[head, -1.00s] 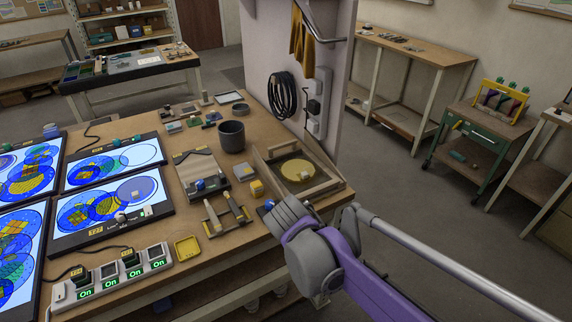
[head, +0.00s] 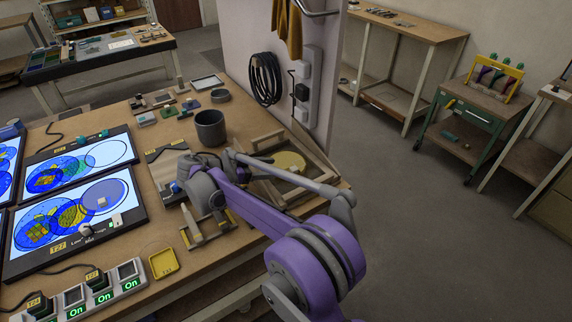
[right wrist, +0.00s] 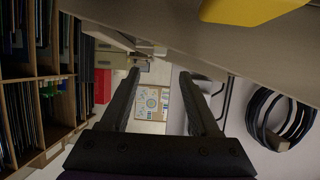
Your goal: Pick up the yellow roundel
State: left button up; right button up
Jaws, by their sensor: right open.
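The yellow roundel (head: 291,161) is a flat disc lying in the wooden tray (head: 318,165) at the right end of the bench, partly covered by my right arm. A small pale block (head: 294,169) shows on it. My right arm reaches over the bench from the lower right, its wrist end left of the tray; its fingertips cannot be made out in the head view. In the right wrist view my right gripper (right wrist: 160,73) is open with nothing between its fingers. A yellow shape (right wrist: 250,8) is cut off at that view's top edge; I cannot tell what it is. My left gripper is not in view.
A dark grey pot (head: 210,128) stands behind the arm. A small yellow tray (head: 163,263) lies at the front of the bench. Lit panels (head: 75,220) fill the left side. A cable coil (head: 266,80) hangs on the post behind the tray.

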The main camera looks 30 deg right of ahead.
aim_at(294, 168)
jog(key=x, duration=0.7)
jog(key=shift+s+f, duration=0.1)
jog(key=shift+f, duration=0.25)
grip_shut()
